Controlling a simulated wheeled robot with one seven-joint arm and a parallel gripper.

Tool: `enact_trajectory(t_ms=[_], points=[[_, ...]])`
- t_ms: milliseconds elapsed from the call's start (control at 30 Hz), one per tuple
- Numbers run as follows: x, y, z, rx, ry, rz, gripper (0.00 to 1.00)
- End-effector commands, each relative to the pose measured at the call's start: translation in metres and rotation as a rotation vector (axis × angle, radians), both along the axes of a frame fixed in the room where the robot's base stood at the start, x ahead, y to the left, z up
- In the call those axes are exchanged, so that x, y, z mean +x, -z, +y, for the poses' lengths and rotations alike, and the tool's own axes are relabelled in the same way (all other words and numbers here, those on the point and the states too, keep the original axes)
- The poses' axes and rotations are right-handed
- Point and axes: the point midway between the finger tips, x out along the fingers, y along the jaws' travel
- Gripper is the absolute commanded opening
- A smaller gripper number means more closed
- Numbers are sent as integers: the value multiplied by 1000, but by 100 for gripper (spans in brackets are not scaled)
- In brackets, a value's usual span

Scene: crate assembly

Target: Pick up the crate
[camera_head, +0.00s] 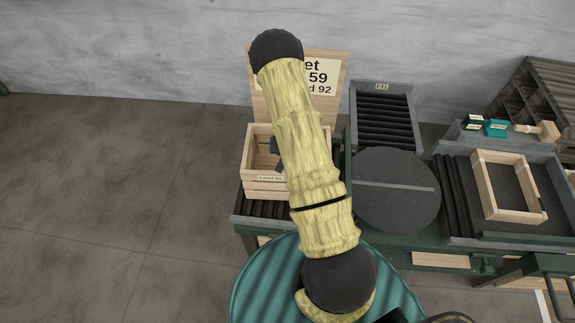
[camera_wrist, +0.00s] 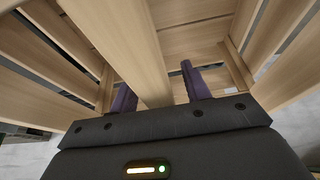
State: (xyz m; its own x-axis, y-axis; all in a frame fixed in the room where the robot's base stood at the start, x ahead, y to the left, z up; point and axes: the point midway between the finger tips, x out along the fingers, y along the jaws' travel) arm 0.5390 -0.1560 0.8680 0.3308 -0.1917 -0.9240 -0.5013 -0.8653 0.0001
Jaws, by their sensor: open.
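The crate (camera_head: 262,187) is light slatted wood with a small label on its front. In the head view it stands upright on dark rollers, its right part hidden behind my arm. In the wrist view its slats (camera_wrist: 61,50) fill most of the picture. My gripper (camera_wrist: 155,77) is open at the crate, with two purple fingers apart. One wooden slat (camera_wrist: 140,45) runs between the fingers, and I see a gap on each side of it. In the head view my gripper is mostly hidden behind my arm.
A lettered board (camera_head: 326,82) stands behind the crate. To the right are a dark round turntable (camera_head: 396,205), a roller track (camera_head: 384,118), and a tray with a wooden frame (camera_head: 489,191). The floor (camera_head: 100,190) at left is clear.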

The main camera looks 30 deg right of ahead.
Motion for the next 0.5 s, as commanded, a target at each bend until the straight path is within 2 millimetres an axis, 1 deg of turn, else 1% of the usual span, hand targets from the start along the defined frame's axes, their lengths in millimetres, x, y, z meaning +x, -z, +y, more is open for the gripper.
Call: enact_trajectory(t_ms=[267,300,367,400,467,500], points=[[0,0,0,0,0,0,47],[0,0,0,0,0,0,43],[0,0,0,0,0,0,32],[0,0,0,0,0,0,24],[0,0,0,0,0,0,12],[0,0,0,0,0,0,4]])
